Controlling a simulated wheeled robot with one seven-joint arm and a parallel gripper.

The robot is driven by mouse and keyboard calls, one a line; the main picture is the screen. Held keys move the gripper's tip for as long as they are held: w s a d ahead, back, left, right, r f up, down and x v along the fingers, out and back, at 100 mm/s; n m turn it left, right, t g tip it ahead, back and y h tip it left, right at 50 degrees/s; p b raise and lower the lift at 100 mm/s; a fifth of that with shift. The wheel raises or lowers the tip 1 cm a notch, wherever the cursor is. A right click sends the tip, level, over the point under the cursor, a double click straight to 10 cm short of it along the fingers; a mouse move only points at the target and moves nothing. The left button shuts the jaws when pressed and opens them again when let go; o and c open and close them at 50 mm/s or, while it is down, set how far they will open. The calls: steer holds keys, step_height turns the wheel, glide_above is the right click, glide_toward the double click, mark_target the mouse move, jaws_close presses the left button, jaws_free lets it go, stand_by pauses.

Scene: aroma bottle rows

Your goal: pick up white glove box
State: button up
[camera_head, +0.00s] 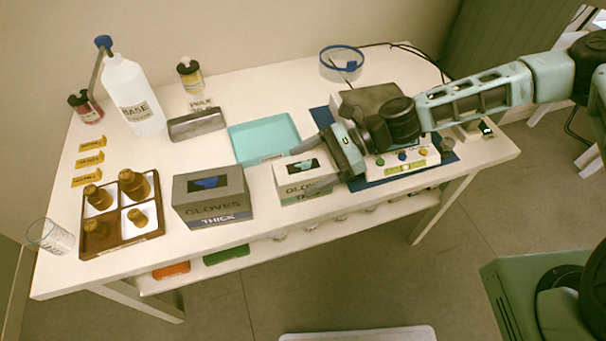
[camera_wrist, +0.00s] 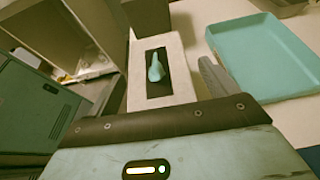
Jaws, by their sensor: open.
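The white glove box (camera_head: 288,178) stands near the front edge of the table, labelled "GLOVES", with a dark slot and a blue glove tip on top. In the wrist view the white glove box (camera_wrist: 174,63) lies straight ahead, its slot and glove facing the camera. My gripper (camera_head: 312,168) is open around the white box, one finger on its far side and one across its front right corner. I cannot tell whether the fingers touch the box.
A grey glove box (camera_head: 212,197) marked "THICK" stands left of the white one. A teal tray (camera_head: 264,137) lies behind it. A brown bottle tray (camera_head: 150,232), a large white bottle (camera_head: 133,97) and a glass beaker (camera_head: 50,236) are farther left. A device (camera_head: 400,162) sits under my arm.

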steer(key=shift+a+f, duration=0.15)
steer(key=shift+a, duration=0.15)
steer(key=c, duration=1.2)
